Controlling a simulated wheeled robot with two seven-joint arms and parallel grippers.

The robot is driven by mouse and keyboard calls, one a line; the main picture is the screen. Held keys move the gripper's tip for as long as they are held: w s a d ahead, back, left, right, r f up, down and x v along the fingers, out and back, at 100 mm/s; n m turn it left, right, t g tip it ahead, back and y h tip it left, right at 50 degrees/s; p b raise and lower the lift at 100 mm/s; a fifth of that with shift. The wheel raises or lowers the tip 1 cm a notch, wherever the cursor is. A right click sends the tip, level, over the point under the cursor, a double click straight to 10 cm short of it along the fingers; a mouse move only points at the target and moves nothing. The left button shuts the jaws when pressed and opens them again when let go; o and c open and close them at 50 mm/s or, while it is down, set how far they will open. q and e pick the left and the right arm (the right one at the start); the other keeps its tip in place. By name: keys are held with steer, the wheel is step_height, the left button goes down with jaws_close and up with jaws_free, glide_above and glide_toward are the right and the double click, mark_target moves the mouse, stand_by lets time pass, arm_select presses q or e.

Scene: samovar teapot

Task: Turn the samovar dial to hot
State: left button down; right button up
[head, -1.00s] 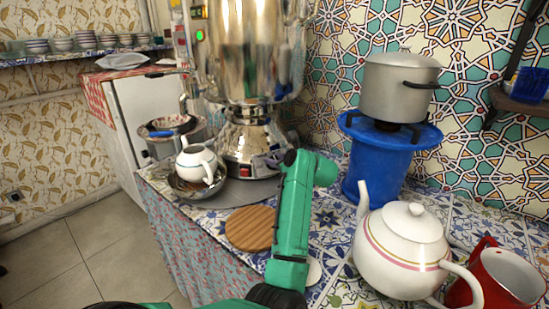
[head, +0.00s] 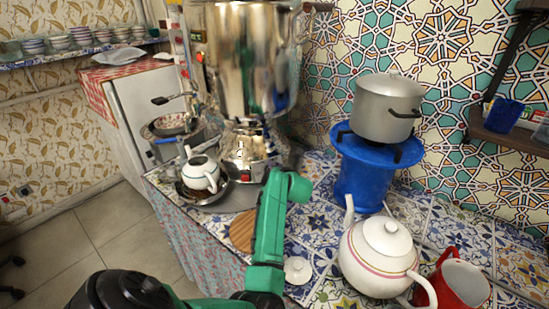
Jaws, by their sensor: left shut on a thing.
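The shiny metal samovar (head: 245,60) stands at the back of the tiled counter, its top cut off by the frame. Its lower body and base (head: 243,150) are partly behind my left gripper. My left gripper (head: 258,166) is at the front of the samovar base, at the end of my green arm, which comes up from the bottom. It is shut on a small part there, most likely the dial, which is mostly hidden by the gripper. The dial's markings are too small to read. My right gripper is not in view.
A small white teapot (head: 201,172) sits in a metal bowl left of the base. A round wooden board (head: 242,231) and a white lid (head: 297,270) lie near my arm. A large white teapot (head: 377,255), red jug (head: 461,284) and pot (head: 385,108) on a blue stand (head: 362,183) are right.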

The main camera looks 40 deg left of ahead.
arm_select(q)
steer(key=shift+s+f+m, duration=0.2)
steer(key=shift+f+m, duration=0.1)
steer(key=shift+f, duration=0.35)
steer(key=c, duration=0.9)
jaws_free()
steer(key=shift+d, duration=0.1)
steer(key=shift+o, duration=0.4)
steer(key=shift+r, duration=0.2)
